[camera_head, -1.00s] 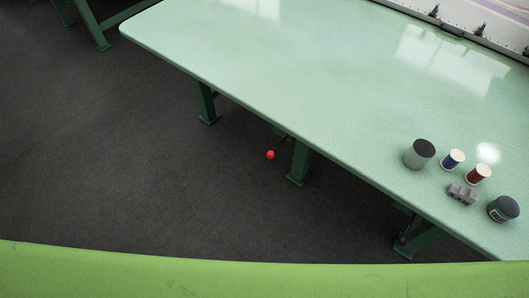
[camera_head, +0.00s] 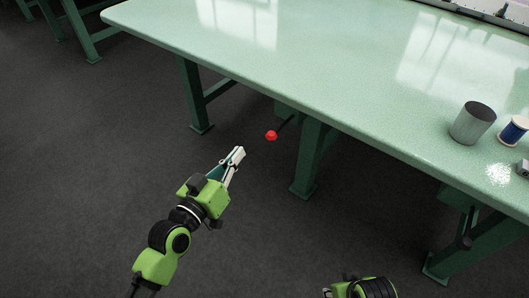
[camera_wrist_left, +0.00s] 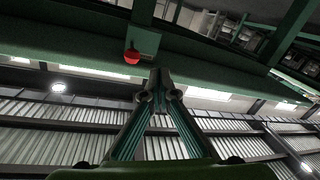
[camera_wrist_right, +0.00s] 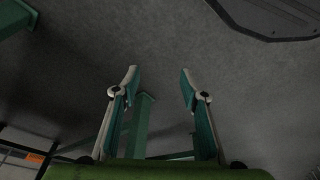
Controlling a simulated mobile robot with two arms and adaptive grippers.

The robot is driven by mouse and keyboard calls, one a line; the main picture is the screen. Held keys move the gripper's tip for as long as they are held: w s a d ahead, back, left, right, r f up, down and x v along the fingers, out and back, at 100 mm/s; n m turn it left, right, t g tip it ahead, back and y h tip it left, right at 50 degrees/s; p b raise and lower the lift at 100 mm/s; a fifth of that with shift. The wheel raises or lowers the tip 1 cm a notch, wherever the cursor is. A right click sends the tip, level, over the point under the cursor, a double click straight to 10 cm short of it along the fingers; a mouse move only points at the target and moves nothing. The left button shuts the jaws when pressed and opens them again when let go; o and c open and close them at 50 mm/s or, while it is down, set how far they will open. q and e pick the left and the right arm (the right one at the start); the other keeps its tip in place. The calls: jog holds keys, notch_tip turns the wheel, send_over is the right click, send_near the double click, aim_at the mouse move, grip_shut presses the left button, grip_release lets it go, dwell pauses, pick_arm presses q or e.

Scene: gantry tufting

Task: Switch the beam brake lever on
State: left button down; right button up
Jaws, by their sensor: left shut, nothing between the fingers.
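The beam brake lever has a red knob (camera_head: 271,135) on a dark rod that comes out from under the table's front edge, beside a green leg. The knob also shows in the left wrist view (camera_wrist_left: 132,57), up and left of the fingertips. My left gripper (camera_head: 238,153) is shut and empty. Its tips are left of and a little below the knob in the head view, apart from it. My right gripper (camera_wrist_right: 158,76) is open and empty in the right wrist view; in the head view only part of that arm shows at the bottom edge.
The pale green table (camera_head: 300,70) spans the upper right, on green legs (camera_head: 308,160). A grey cylinder (camera_head: 472,123) and a blue spool (camera_head: 513,130) stand on it. A dark-knobbed lever (camera_head: 465,242) hangs by the right leg.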

aim_at(281, 126)
pick_arm(q)
notch_tip(281, 126, up, 6)
jog(key=s+d+t+h+b, duration=0.1)
jog(key=shift+s+d+h, duration=0.25)
jog(key=shift+s+h, duration=0.1)
jog(key=shift+h, duration=0.05)
pick_arm(e)
jog(key=shift+r, duration=0.9)
pick_arm(q)
jog(key=shift+w+f, duration=0.1)
jog(key=shift+w, duration=0.05)
jog(key=w+d+f+b, duration=0.2)
jog(key=w+d, duration=0.3)
jog(key=w, duration=0.2)
jog(key=shift+d+f+b, duration=0.25)
jog(key=shift+f+b, duration=0.1)
pick_arm(e)
jog(key=shift+t, duration=0.3)
jog(key=v, duration=0.5)
jog(key=shift+d+r, duration=0.15)
jog(key=shift+r, duration=0.15)
jog(key=shift+f, duration=0.1)
